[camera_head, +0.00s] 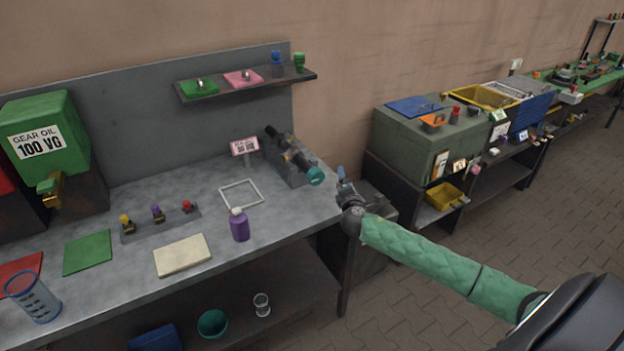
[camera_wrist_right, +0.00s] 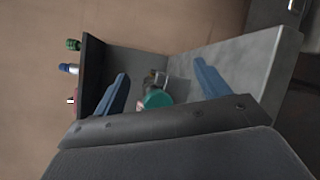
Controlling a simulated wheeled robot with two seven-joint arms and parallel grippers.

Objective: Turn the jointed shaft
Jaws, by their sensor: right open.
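The jointed shaft (camera_head: 291,158) is dark, sits in a grey stand (camera_head: 290,178) at the right end of the workbench, and ends in a teal round knob (camera_head: 316,176). In the right wrist view the teal knob (camera_wrist_right: 158,99) shows between the fingers, with the shaft mostly hidden behind it. My right gripper (camera_head: 342,178) is just right of the knob in the head view, past the bench's right edge. Its two blue fingers (camera_wrist_right: 160,92) are spread wide on either side of the knob, apparently apart from it. My left gripper is not in view.
On the bench (camera_head: 130,282) are a white square frame (camera_head: 241,193), a purple bottle (camera_head: 239,225), a cream pad (camera_head: 182,255) and a pink sign (camera_head: 244,147). A shelf (camera_head: 246,87) hangs above. A green cabinet (camera_head: 424,135) stands to the right, beyond a gap.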

